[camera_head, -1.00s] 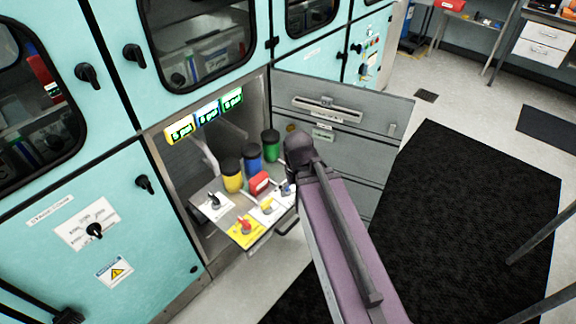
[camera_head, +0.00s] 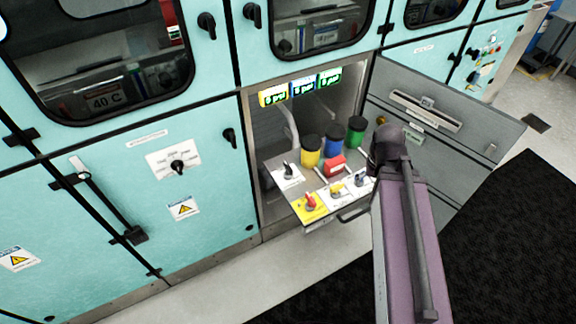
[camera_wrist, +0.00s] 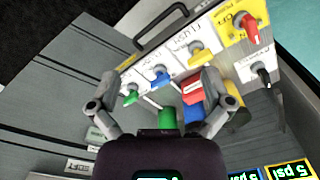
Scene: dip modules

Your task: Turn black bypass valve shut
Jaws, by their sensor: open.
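The black bypass valve (camera_head: 288,170) is a small black-handled knob on a white label at the back left corner of the pull-out tray (camera_head: 331,202). In the wrist view the black valve (camera_wrist: 263,73) is at the right, beside the red valve on its yellow label. My gripper (camera_wrist: 162,82) is open and empty in the wrist view. Its two fingers stand apart over the tray area, left of the black valve and not touching it. In the head view my arm hides the gripper's fingers.
The tray also bears a red valve (camera_head: 309,202), a yellow valve (camera_head: 336,189), a blue valve (camera_head: 360,180) and a red block (camera_head: 333,166). Yellow, blue and green canisters (camera_head: 355,131) stand behind. The open grey door (camera_head: 450,140) is at the right. Lit pressure displays (camera_head: 301,86) hang above.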

